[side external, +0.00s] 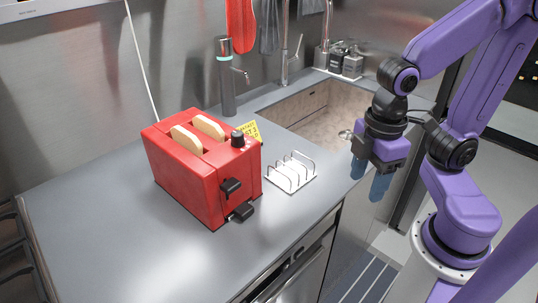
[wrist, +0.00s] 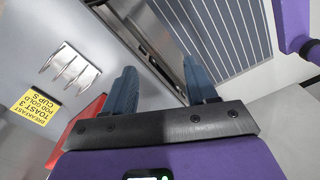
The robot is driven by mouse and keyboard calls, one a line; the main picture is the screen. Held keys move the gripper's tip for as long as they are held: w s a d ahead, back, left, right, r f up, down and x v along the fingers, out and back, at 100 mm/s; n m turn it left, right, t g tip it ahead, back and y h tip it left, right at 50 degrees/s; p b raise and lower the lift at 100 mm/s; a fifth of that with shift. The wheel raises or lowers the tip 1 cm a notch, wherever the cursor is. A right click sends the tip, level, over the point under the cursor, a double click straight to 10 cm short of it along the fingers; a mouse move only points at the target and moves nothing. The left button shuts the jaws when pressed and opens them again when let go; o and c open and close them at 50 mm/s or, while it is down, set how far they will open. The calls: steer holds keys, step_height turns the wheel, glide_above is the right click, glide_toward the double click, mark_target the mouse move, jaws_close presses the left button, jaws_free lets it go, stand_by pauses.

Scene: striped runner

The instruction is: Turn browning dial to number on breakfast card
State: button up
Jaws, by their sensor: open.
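The red toaster (side external: 190,175) stands on the grey counter with two bread slices in its top slots. Its black browning dial (side external: 238,139) sits on the top near the right end; its setting is too small to read. The yellow breakfast card (side external: 249,131) is just behind the dial; in the wrist view the card (wrist: 36,104) shows "TOAST 3". A strip of the red toaster (wrist: 82,122) also shows there, with the dial hidden. My gripper (side external: 369,179) is open and empty, right of the toaster and beyond the counter's front edge. Its blue fingers (wrist: 159,82) are spread in the wrist view.
A wire toast rack (side external: 290,173) stands between the toaster and my gripper; it also shows in the wrist view (wrist: 70,69). A sink (side external: 320,118) and taps lie behind. Black levers (side external: 232,188) jut from the toaster's end. The counter's front left is clear.

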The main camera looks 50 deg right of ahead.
steer(key=w+a+r, duration=0.4)
steer(key=w+r, duration=0.1)
steer(key=w, duration=0.2)
steer(key=w+a+r, duration=0.4)
steer(key=w+r, duration=0.1)
steer(key=w, duration=0.3)
step_height(320, 180, up, 10)
glide_above(237, 133)
steer(key=shift+n, duration=0.3)
step_height(237, 133, down, 18)
steer(key=shift+r, duration=0.1)
steer(key=c, duration=1.1)
